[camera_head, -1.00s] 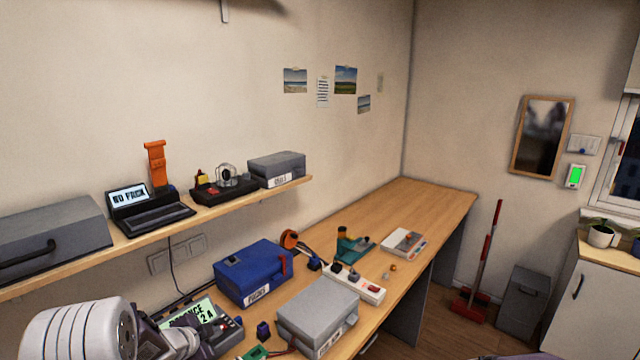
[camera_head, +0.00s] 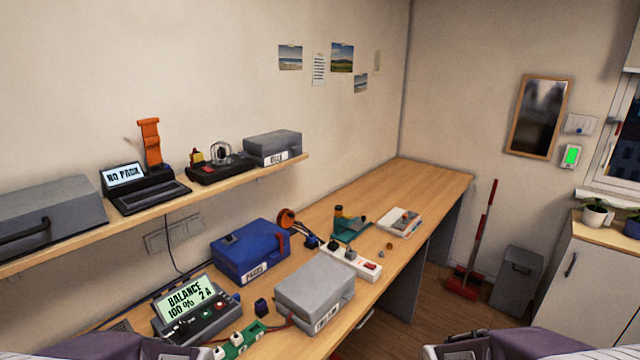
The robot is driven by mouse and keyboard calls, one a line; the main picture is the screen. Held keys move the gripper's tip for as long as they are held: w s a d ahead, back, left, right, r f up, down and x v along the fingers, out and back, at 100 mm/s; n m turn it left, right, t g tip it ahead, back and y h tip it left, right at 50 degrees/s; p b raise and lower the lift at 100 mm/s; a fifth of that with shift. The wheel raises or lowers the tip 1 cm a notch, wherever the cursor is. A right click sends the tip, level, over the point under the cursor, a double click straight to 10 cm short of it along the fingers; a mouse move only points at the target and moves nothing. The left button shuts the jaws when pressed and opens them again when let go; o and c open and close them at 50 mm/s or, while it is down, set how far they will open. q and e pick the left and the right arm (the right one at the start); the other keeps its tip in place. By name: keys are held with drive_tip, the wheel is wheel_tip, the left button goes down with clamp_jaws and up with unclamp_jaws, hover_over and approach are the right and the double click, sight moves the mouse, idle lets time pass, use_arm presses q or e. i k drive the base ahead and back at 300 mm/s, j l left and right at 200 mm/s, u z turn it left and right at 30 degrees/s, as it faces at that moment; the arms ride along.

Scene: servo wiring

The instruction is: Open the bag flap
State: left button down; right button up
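The blue bag (camera_head: 250,252) looks like a closed case with a label on its front. It sits on the workbench, left of centre, with its top flap (camera_head: 243,237) down. A dark latch or clip shows on the top and a red strap at its right side. My two arms show only as parts at the bottom edge, one at the left and one at the right. Neither gripper's fingers are in view, and both are well short of the blue bag.
A grey box (camera_head: 315,290) stands right of the bag. A charger with a lit screen (camera_head: 188,297), a green board (camera_head: 240,340) and a white power strip (camera_head: 352,262) lie nearby. A shelf (camera_head: 150,218) with a laptop-like device runs along the wall. The bench's far end is clear.

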sight(311, 291)
drive_tip(key=i+l+u, duration=0.15)
drive_tip(key=u, duration=0.3)
drive_tip(key=i+l+u, duration=0.1)
drive_tip(key=l+u, duration=0.2)
drive_tip(key=u, duration=0.15)
